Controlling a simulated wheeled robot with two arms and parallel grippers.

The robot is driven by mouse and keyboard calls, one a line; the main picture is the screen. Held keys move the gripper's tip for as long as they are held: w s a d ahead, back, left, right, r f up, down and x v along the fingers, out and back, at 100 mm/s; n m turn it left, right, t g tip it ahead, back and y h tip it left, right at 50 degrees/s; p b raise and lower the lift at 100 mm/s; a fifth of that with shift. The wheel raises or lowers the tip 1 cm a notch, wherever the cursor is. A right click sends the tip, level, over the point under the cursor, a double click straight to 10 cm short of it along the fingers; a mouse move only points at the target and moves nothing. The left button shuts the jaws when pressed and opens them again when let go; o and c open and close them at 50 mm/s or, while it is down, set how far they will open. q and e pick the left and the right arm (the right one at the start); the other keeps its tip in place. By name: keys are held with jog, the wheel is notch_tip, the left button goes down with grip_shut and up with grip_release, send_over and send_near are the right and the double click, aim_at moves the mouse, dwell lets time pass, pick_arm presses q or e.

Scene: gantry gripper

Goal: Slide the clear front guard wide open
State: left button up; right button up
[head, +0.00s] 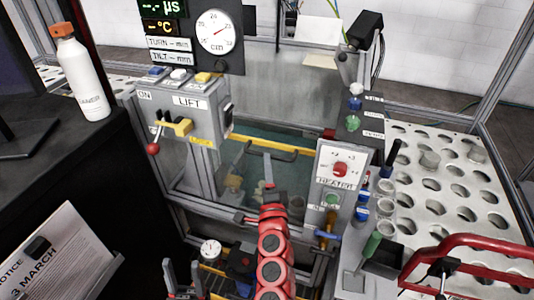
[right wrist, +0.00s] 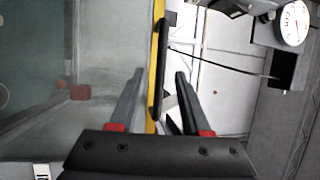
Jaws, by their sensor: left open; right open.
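The clear front guard (right wrist: 110,60) has a yellow edge strip (right wrist: 157,50) with a black handle (right wrist: 163,85). In the head view the yellow strip (head: 262,145) and handle (head: 270,154) run across the front of the machine, with the clear pane (head: 240,180) below them. My right gripper (right wrist: 158,73) is open, with the strip and handle appearing between its fingers in the right wrist view; I cannot tell if they touch. In the head view it is partly hidden by my red arm. My left gripper (head: 183,277) is open and empty, low in the picture.
A lift box (head: 185,115) with a red-knobbed lever stands left of the guard, a heater panel (head: 338,180) right of it. A perforated rack (head: 455,185) is at right. A white bottle (head: 82,80) stands on the dark left bench. A dial gauge (head: 215,31) hangs above.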

jog(key=shift+x, duration=2.2)
jog(key=shift+d, duration=0.1)
grip_shut()
jog(key=shift+f, duration=0.1)
